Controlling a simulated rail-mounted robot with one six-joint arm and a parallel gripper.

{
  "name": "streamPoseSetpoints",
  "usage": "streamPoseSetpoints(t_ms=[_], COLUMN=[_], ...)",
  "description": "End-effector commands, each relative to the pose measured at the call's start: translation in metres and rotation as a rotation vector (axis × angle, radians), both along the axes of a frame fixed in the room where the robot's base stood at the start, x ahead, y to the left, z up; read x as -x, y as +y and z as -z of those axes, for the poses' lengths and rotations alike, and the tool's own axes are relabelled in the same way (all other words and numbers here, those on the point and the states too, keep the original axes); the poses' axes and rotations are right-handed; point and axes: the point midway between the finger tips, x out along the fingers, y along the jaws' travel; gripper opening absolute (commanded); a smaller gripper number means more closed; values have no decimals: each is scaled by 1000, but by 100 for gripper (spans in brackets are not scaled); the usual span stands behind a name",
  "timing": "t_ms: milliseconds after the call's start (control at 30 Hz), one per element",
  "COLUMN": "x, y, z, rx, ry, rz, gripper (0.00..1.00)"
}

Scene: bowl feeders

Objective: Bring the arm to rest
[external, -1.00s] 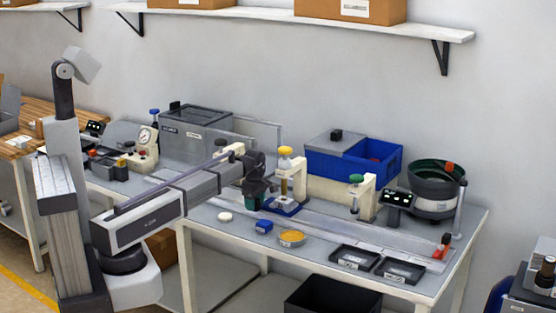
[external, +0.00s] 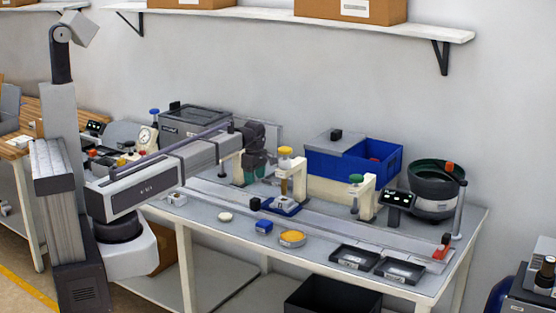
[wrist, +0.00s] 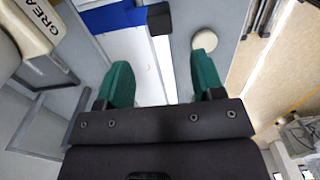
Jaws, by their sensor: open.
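My arm (external: 150,185) reaches over the left half of the bench in the external view. My gripper (external: 252,170) is raised above the bench, left of the yellow-topped post (external: 285,170). In the wrist view my gripper (wrist: 162,70) has its two green fingers wide apart, with nothing between them. A small black block (external: 254,204) stands apart from it on the rail; the block also shows beyond the fingers in the wrist view (wrist: 158,18).
A white disc (external: 225,217), blue block (external: 264,226) and yellow dish (external: 291,238) lie at the bench front. A blue bin (external: 375,165), green-topped post (external: 357,197) and bowl feeder (external: 435,185) stand right. A lidded grey box (external: 190,120) is behind my arm.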

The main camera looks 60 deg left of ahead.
Motion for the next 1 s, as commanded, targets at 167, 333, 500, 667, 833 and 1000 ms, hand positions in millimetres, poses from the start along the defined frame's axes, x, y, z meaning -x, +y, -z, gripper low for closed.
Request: streamPoseSetpoints(t_ms=[167,333,500,667,833,1000], x=[0,30,107,171,184,182], y=[0,-18,-161,-271,-321,-324], z=[0,0,0,0,0,0], rx=[0,0,1,1,0,2], ry=[0,0,-1,-2,-2,-1], rz=[60,564,1496,1987,2104,2109], gripper=[62,62,62,62,62,62])
